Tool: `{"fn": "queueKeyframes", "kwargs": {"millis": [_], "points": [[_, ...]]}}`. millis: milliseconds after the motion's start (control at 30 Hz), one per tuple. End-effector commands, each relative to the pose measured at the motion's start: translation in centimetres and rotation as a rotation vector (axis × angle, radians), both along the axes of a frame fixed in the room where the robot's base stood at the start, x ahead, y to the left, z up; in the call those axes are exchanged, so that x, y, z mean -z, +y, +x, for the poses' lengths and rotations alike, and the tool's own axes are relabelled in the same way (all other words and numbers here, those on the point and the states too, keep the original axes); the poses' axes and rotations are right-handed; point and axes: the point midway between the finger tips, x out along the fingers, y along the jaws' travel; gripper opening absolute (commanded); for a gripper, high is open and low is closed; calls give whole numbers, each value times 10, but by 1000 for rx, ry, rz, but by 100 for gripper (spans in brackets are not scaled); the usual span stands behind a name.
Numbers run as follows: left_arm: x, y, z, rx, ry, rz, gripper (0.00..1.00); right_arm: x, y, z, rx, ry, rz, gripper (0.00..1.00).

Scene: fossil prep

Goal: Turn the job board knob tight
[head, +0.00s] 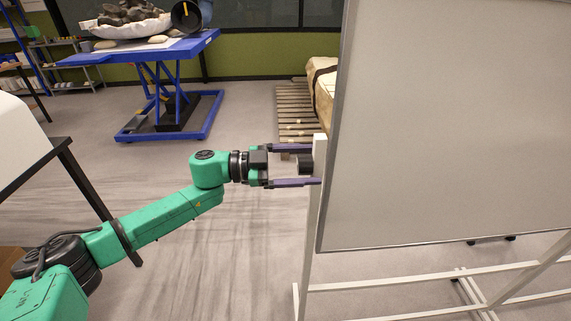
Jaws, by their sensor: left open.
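The job board (450,120) is a large blank whiteboard in a pale frame on the right. Its dark round knob (305,164) sticks out to the left from the board's left upright post (314,215). My left gripper (315,165) comes in level from the left, its two purple fingers open. One finger lies above the knob and one below it in the picture, with the knob between them. Gaps show on both sides, so the fingers look apart from it. The fingertips reach the post; whether they touch it I cannot tell. My right gripper is not in view.
A blue lift table (190,47) with a fossil in a white cradle stands at the back left. A wooden pallet (292,105) with a wrapped load lies behind the board. A dark-legged table (75,165) is at the left. The middle floor is clear.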

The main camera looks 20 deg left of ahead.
Motion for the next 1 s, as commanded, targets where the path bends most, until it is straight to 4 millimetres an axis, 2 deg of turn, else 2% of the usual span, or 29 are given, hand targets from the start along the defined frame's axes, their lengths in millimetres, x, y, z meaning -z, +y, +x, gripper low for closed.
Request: {"fn": "queueKeyframes", "kwargs": {"millis": [267, 400, 533, 667, 900, 1000], "points": [[9, 59, -19, -5, 1, 6, 87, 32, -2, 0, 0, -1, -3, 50], [8, 96, -31, -4, 1, 4, 87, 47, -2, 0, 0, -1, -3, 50], [6, 121, -39, -3, 1, 4, 87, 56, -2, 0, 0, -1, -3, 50], [2, 131, -43, 1, -1, 2, 87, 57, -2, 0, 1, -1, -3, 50], [0, 131, -43, 1, -1, 1, 87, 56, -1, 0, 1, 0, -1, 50], [4, 133, -43, 1, 61, -19, 87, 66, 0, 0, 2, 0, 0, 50]]}}
